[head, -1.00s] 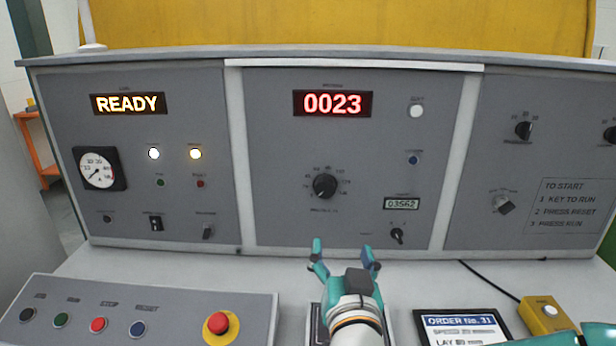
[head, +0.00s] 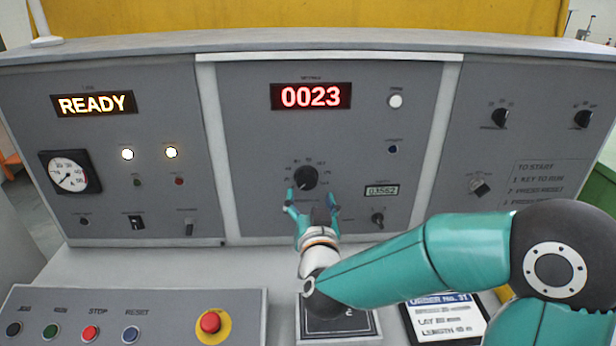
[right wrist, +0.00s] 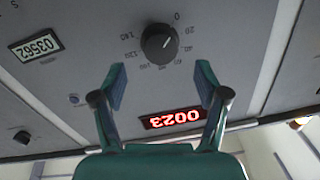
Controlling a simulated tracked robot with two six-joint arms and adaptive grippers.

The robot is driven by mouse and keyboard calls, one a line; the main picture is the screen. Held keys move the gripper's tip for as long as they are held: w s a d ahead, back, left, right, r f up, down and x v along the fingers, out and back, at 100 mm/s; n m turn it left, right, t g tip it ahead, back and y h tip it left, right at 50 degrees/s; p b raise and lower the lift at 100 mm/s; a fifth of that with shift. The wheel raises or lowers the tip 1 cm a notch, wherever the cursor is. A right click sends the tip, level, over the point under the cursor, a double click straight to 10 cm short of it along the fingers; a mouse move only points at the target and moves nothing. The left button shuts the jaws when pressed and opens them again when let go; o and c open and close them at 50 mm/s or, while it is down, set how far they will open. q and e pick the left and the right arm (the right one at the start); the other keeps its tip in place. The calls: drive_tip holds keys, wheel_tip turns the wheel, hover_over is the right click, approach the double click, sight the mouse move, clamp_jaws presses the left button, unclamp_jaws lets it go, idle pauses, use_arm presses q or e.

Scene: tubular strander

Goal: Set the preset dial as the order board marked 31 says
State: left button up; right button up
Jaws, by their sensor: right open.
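The preset dial (head: 305,177) is a black round knob with a white pointer line, on the middle grey panel below the red display (head: 311,96) reading 0023. The dial also shows in the right wrist view (right wrist: 160,43), with a numbered scale around it. My right gripper (head: 311,195) is open and empty, its fingers pointing at the panel just below the dial. In the right wrist view the fingertips (right wrist: 160,72) are spread apart, with the dial beyond them. The order board (head: 440,320) marked 31 lies on the desk, partly hidden by my right arm; its small text is hard to read.
A small counter (head: 381,191) reading 03562 and a small knob (head: 377,218) sit right of the dial. A red emergency button (head: 210,322) and several coloured buttons are on the front left box (head: 170,305). An amber READY sign (head: 95,104) is lit.

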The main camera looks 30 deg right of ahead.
sight(308, 183)
drive_tip(key=p+x, duration=0.1)
drive_tip(key=x, duration=0.5)
